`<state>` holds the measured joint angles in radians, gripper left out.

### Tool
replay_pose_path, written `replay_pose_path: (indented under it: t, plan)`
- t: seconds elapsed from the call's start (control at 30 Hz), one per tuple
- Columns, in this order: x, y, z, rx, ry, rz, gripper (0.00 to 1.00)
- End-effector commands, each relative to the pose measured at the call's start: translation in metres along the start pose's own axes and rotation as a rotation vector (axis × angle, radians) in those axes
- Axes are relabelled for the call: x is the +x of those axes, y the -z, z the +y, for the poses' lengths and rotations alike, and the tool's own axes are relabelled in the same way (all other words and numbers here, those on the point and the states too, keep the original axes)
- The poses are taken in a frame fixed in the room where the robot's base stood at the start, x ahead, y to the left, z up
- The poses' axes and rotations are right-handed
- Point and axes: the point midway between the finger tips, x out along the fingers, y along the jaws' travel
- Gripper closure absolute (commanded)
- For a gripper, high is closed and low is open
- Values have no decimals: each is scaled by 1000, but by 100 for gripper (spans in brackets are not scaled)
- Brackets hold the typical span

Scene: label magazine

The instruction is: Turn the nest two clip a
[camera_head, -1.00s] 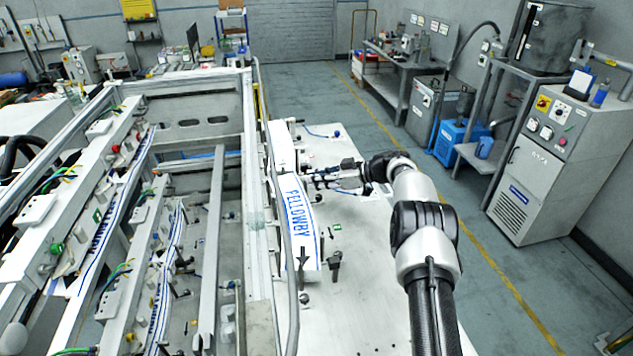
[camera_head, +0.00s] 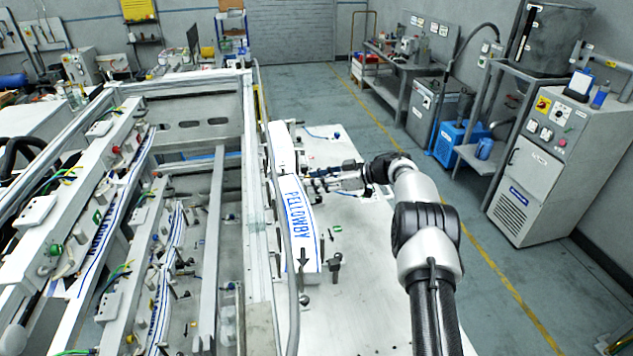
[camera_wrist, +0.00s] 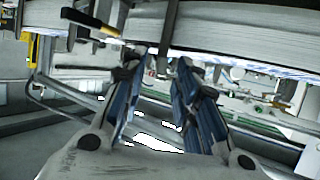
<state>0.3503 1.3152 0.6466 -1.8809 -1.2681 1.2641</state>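A curved white label stack (camera_head: 294,222) with blue lettering lies in its nest on the white table, beside the grey frame. My gripper (camera_head: 312,184) is low at the right edge of the stack, near its far half. In the wrist view my gripper (camera_wrist: 157,68) has its two blue-sided fingers apart, with nothing clearly held between them. A dark upright post (camera_wrist: 167,38) shows just beyond the gap, against the stack's layered edge (camera_wrist: 240,27). A black lever with a yellow part (camera_wrist: 90,20) is up and left of the fingers. I cannot tell which of these is clip a.
Short dark posts (camera_head: 334,262) stand at the near right of the stack. A grey hose or rail (camera_head: 291,290) runs along the frame's edge. The table to the right of the stack (camera_head: 365,250) is mostly clear. Machines stand beyond the yellow floor line.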

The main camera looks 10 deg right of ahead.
Motion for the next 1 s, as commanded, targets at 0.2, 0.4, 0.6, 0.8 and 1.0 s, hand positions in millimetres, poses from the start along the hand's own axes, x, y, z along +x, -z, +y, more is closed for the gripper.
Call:
replay_pose_path:
  t: [0.2,0.4,0.6,0.8,1.0]
  plan:
    - [-39,1,1,0,-5,0,72]
    - [-82,1,1,-1,-3,0,72]
    - [-109,0,0,-1,-2,0,72]
    - [-116,0,0,-1,-1,0,72]
    - [-116,0,0,-1,-1,0,72]
